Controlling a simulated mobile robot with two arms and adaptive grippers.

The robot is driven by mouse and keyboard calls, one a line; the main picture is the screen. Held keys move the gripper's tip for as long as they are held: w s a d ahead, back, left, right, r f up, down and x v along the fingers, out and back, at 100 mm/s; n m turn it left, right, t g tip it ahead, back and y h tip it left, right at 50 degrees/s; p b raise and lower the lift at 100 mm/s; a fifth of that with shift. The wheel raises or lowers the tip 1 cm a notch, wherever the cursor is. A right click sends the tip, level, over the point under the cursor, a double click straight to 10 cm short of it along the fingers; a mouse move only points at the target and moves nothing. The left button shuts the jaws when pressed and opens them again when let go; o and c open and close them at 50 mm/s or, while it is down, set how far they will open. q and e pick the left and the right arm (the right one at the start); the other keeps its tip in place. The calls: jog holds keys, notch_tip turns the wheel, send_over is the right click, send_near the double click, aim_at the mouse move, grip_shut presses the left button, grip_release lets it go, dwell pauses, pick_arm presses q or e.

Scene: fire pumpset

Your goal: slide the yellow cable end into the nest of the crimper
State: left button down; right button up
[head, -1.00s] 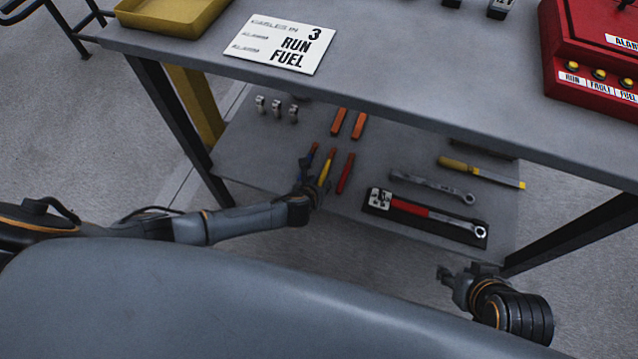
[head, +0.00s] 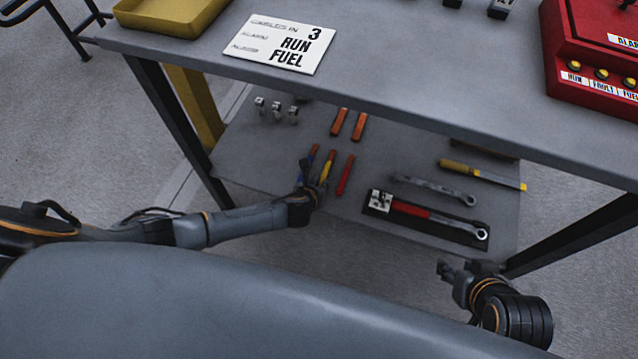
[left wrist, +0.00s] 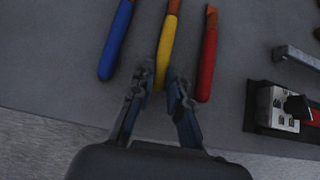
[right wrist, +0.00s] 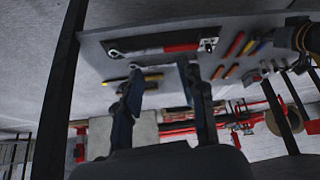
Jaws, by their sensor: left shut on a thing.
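The yellow cable end (head: 328,166) lies on the lower shelf between a blue one (head: 309,163) and a red one (head: 346,174). My left gripper (head: 316,186) is shut on its near end; the left wrist view shows the fingers (left wrist: 161,82) on either side of the yellow cable end (left wrist: 168,42). What appears to be the crimper (head: 420,211) has a pale block with dark holes, a red handle and a ring end, and lies in a black tray to the right. My right gripper (head: 443,268) is open and empty in front of the shelf; its fingers (right wrist: 160,78) are apart.
The tabletop (head: 420,90) overhangs the shelf. Two orange sticks (head: 348,124), several small metal fittings (head: 276,110), a grey wrench (head: 433,189) and a yellow-handled tool (head: 482,174) lie on the shelf. A dark table leg (head: 180,130) stands left. Shelf between red cable and tray is clear.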

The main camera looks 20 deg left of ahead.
pick_arm(q)
jog(key=shift+r+p, duration=1.1)
jog(key=shift+p, duration=0.15)
pick_arm(e)
jog(key=shift+s+d+g, duration=0.75)
jog(key=shift+s+g, duration=0.55)
jog(key=shift+s, duration=1.2)
pick_arm(q)
jog(key=shift+r+p, duration=0.75)
jog(key=shift+p, duration=0.1)
jog(key=shift+r, duration=0.15)
pick_arm(e)
jog(key=shift+h, duration=0.3)
jog(key=x, duration=0.5)
jog(key=shift+a+f, duration=0.1)
jog(key=shift+f, duration=0.1)
